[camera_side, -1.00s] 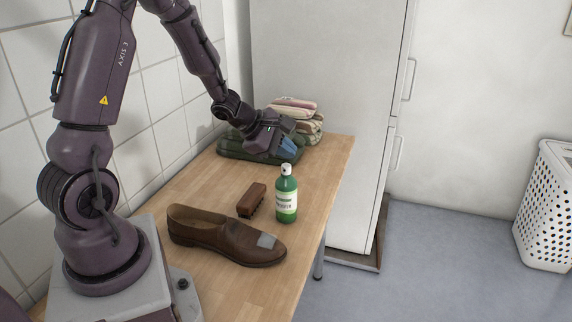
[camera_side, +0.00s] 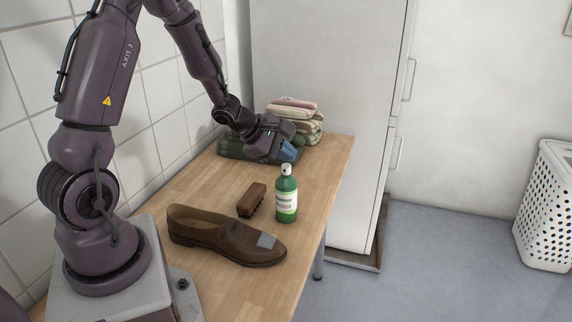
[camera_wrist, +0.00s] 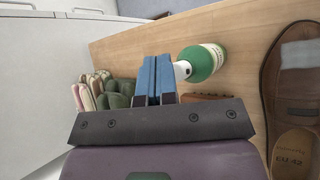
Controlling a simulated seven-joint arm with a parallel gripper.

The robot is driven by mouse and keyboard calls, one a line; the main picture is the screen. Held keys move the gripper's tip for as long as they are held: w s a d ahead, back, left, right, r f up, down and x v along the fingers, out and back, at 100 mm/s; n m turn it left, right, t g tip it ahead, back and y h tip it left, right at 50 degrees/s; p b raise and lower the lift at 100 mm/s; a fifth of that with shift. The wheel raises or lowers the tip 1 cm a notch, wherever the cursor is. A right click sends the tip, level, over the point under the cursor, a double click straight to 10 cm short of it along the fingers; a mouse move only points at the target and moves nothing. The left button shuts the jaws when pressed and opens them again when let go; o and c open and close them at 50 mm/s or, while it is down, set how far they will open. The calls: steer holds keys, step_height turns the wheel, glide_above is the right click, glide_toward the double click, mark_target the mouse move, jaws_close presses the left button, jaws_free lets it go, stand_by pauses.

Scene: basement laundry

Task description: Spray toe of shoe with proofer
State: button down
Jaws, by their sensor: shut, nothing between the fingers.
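A brown shoe (camera_side: 215,235) lies on the wooden table, its toe to the right with a grey patch (camera_side: 266,241) on it. In the wrist view the shoe (camera_wrist: 275,100) is at the right edge, its insole marked EU 42. A green bottle (camera_side: 287,200) with a white cap and pale label stands upright behind the toe. It also shows in the wrist view (camera_wrist: 203,62), its cap beside the blue fingertips. My gripper (camera_side: 290,152) is above and behind the bottle, near the folded cloths. Its blue fingers (camera_wrist: 156,64) are shut together with nothing between them.
A brown brush (camera_side: 251,200) lies between shoe and bottle. Folded green cloths (camera_side: 232,147) and striped cloths (camera_side: 295,108) are stacked at the table's back. A white fridge (camera_side: 320,70) stands behind; a white basket (camera_side: 548,205) is on the floor right. The table's front (camera_side: 240,285) is clear.

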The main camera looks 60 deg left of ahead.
mark_target(286, 166)
steer(key=shift+f, duration=0.5)
stand_by(0.3)
steer(key=shift+r, duration=0.95)
step_height(286, 166, up, 6)
stand_by(0.5)
stand_by(2.3)
steer(key=shift+f, duration=3)
